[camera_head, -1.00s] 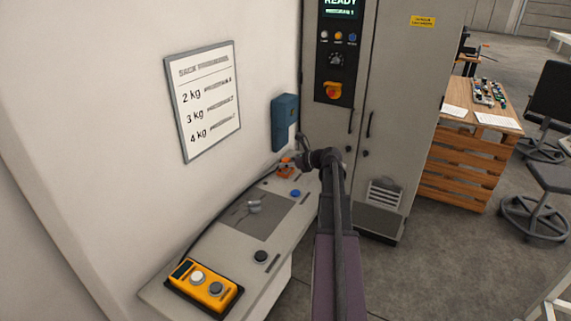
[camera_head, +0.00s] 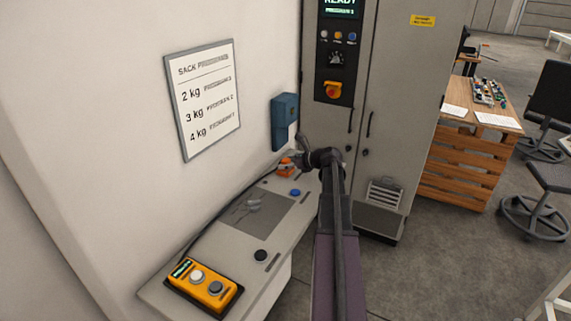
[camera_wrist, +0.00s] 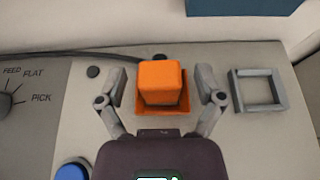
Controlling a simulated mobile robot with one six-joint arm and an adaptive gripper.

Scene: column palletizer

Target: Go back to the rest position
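My gripper (camera_wrist: 161,84) is open in the wrist view, with one finger on each side of an orange block (camera_wrist: 160,80) and a gap on both sides. The block stands in a shallow orange square holder (camera_wrist: 185,132) on the grey console top. In the head view my arm reaches over the console, and my gripper (camera_head: 302,160) is at its far end by the orange block (camera_head: 285,167). The fingertips are too small to tell apart there.
The grey console (camera_head: 210,248) holds a yellow pendant (camera_head: 205,286), a blue button (camera_head: 295,193) and a black knob (camera_head: 260,256). A blue box (camera_head: 285,122) hangs on the wall close behind. A tall cabinet (camera_head: 405,110) stands beyond. An empty square frame (camera_wrist: 258,90) lies right of the block.

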